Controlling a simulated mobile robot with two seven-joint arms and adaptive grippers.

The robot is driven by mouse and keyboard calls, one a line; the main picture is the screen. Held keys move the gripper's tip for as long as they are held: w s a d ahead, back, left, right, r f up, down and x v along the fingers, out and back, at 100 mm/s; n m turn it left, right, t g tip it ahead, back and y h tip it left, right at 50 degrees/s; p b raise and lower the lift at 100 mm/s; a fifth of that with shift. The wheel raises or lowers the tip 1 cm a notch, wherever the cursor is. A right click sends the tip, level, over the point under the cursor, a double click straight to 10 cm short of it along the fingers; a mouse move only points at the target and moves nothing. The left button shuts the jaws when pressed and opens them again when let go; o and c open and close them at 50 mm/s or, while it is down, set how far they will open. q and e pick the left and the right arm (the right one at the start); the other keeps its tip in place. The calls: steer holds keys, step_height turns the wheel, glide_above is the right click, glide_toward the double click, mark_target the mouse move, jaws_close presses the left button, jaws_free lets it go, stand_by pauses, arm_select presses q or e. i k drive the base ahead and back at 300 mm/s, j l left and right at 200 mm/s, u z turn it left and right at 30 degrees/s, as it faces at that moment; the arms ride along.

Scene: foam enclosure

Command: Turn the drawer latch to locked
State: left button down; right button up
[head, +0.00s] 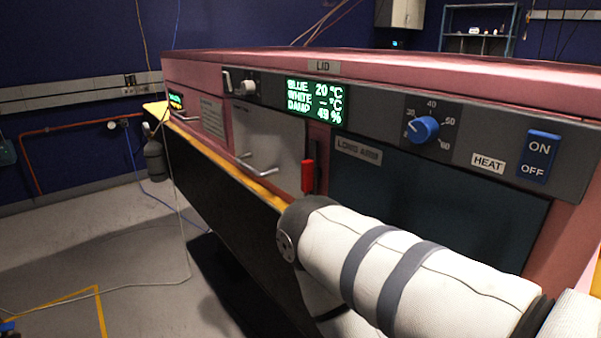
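A pink enclosure stands along the right, with a pale metal drawer front (268,140) in its side. The drawer has a bar handle (257,165) near its lower edge. A red latch handle (307,175) sits on a dark plate just right of the drawer, its red grip upright. I cannot tell from its look whether this is locked. My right arm, in a white sleeve with grey bands, crosses the lower right, its grey joint just below the latch. Neither gripper shows, and the arm hides part of the enclosure's lower front.
A green display (316,102), a blue knob (424,129) and a blue ON/OFF switch (539,155) line the upper panel. A dark panel labelled LONG ARMS (450,200) lies right of the latch. A yellow ledge (235,182) runs below the drawer. The floor (110,245) at left is mostly clear.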

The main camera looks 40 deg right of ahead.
mark_target(309, 167)
steer(key=j+z, duration=0.25)
steer(key=z, duration=0.2)
steer(key=j+z, duration=0.25)
steer(key=z, duration=0.2)
steer(key=j+z, duration=0.25)
steer(key=z, duration=0.15)
steer(key=j+z, duration=0.2)
steer(key=z, duration=0.25)
steer(key=k, duration=0.05)
